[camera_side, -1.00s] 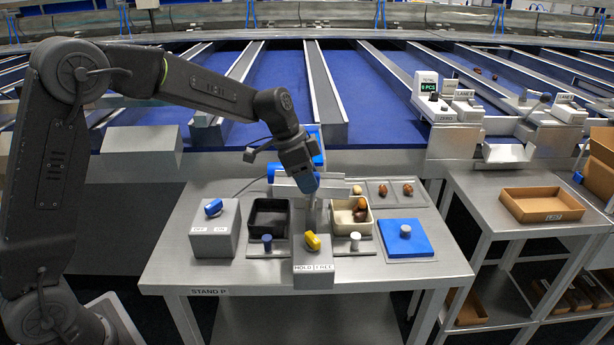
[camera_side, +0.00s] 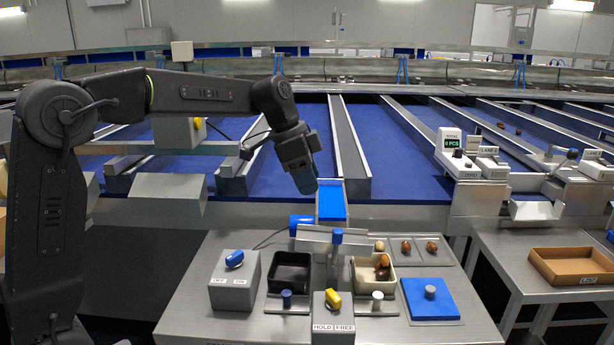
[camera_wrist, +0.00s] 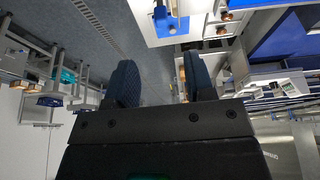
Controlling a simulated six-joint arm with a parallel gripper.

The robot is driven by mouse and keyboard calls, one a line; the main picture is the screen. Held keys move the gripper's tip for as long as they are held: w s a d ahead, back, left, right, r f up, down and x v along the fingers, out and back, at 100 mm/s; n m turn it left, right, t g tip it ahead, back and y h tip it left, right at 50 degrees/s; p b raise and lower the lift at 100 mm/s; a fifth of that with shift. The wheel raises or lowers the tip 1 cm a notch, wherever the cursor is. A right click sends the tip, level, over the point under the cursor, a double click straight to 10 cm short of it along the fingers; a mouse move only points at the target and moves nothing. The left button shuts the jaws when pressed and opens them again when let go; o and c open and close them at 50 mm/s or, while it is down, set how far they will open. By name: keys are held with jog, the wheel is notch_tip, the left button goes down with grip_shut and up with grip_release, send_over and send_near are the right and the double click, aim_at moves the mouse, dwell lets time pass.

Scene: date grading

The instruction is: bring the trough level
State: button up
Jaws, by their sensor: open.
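A blue-floored trough with pale rims (camera_side: 331,201) stands at the back of the bench in the side view, between the blue lanes and a grey crossbeam (camera_side: 330,239). It appears to slope; its exact tilt is hard to tell. A blue cylinder (camera_side: 300,222) is beside its lower left. My gripper (camera_side: 307,187) is above and just left of the trough, pointing down; any contact cannot be told. In the wrist view my gripper (camera_wrist: 160,85) has its two dark fingers apart with nothing between them. The trough is not clearly seen there.
A HOLD/FREE box with a yellow lever (camera_side: 333,300) stands at the bench front. An OFF/ON box (camera_side: 232,281) is left of a black bin (camera_side: 292,271). A cream bin (camera_side: 374,275) holds dates. A blue pad (camera_side: 432,297) lies right. A cardboard tray (camera_side: 573,268) is farther right.

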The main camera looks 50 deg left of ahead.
jog(key=shift+r, duration=0.2)
jog(key=g+y, duration=0.3)
send_near(337, 230)
notch_tip(337, 230, down, 10)
jog(key=shift+d+f, duration=0.1)
jog(key=shift+f, duration=0.1)
dwell(0.7)
jog(key=shift+c, duration=0.4)
grip_shut()
